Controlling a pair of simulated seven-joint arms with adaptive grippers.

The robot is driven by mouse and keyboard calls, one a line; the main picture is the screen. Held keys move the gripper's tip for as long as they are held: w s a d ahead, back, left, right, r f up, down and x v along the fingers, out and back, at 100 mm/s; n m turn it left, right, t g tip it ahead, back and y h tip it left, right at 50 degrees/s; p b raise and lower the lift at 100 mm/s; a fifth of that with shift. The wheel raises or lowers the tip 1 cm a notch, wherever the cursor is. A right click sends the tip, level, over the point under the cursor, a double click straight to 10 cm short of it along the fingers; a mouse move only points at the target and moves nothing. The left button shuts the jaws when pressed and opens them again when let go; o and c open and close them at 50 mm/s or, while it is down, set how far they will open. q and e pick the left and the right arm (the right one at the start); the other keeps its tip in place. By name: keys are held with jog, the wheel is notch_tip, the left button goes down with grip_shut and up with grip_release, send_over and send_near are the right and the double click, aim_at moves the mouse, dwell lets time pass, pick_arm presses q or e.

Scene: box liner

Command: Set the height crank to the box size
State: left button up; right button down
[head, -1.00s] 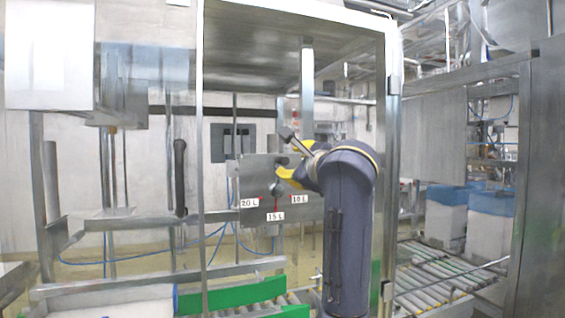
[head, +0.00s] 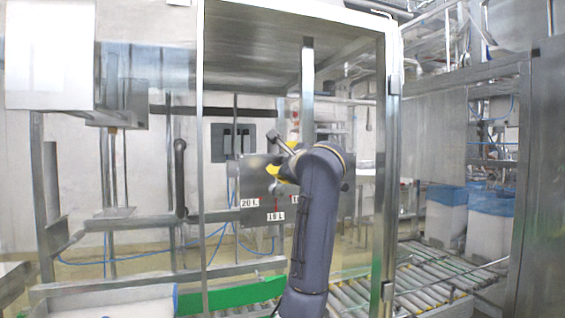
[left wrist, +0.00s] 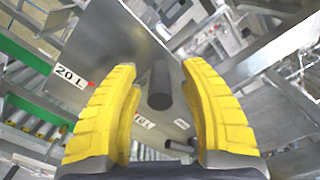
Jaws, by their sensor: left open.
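The steel crank plate (head: 255,178) stands inside the machine frame, with labels 20 L (head: 249,202), 15 L (head: 275,216) and a partly hidden one at right. In the left wrist view the 20 L label (left wrist: 70,76) and 10 L label (left wrist: 144,122) show. My left gripper (head: 280,178) is in front of the plate, its yellow fingers open. In the left wrist view a dark cylindrical crank handle (left wrist: 160,88) shows between the open fingers, with gaps on both sides. In the head view the gripper hides most of the crank, so its setting is unclear. My right gripper is not in view.
A metal frame post (head: 387,180) stands right of my left arm. A roller conveyor (head: 425,285) runs low at right, with white boxes with blue liners (head: 445,215) behind it. A green rail (head: 240,292) and a white box (head: 110,302) are low at left.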

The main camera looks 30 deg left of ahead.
pick_arm(q)
jog(key=shift+o, duration=0.4)
grip_shut()
jog(key=shift+s+f, duration=0.1)
